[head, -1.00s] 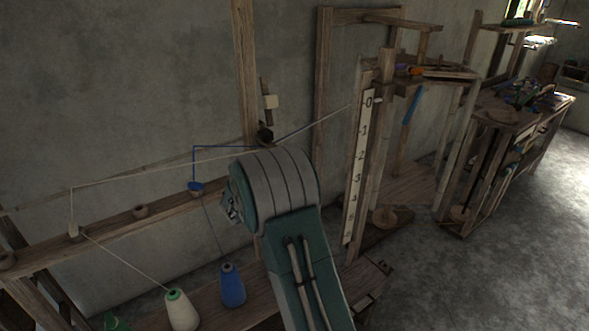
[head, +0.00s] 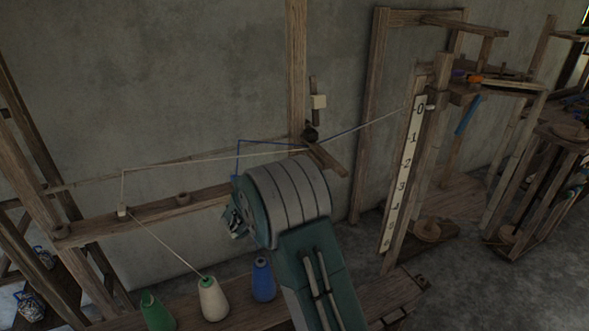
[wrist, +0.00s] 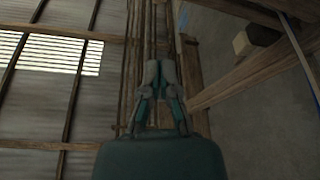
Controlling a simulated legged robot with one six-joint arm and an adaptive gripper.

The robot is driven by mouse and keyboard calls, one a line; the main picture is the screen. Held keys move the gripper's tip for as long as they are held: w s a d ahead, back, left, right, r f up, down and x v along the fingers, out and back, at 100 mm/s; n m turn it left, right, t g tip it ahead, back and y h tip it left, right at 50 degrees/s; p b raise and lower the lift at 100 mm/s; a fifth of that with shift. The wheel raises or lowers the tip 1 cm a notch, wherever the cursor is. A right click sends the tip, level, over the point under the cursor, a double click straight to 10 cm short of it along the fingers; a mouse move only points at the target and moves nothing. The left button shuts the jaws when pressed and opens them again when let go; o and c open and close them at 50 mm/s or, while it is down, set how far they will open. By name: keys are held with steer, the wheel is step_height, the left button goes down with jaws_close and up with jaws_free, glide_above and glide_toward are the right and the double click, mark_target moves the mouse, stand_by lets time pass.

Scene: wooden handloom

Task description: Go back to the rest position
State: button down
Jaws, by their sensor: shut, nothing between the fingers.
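My gripper (wrist: 158,72) shows in the wrist view with its two fingers together and nothing between them. It points up toward the roof beams, clear of any object. In the head view my arm stands in front of the loom's thread rail (head: 160,208), and my gripper is mostly hidden behind the arm's rounded joint. White, blue and green thread cones stand on the low shelf: the white cone (head: 213,299), the blue cone (head: 263,279) and the green cone (head: 157,312).
White and blue threads run from the rail past the wooden post (head: 297,70) toward the numbered scale board (head: 403,170). Open floor (head: 470,290) lies at the lower right.

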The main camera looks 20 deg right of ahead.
steer(key=s+r+n+g+y, duration=0.35)
steer(key=s+y, duration=0.45)
steer(key=s, duration=0.7)
steer(key=s+a+n+t+y, duration=0.7)
steer(key=s+a+n+y, duration=0.2)
steer(key=s+a+y, duration=0.4)
steer(key=s+a, duration=0.2)
steer(key=a, duration=0.1)
steer(key=shift+a+f+y, duration=0.3)
steer(key=shift+a, duration=0.1)
steer(key=shift+d, duration=0.2)
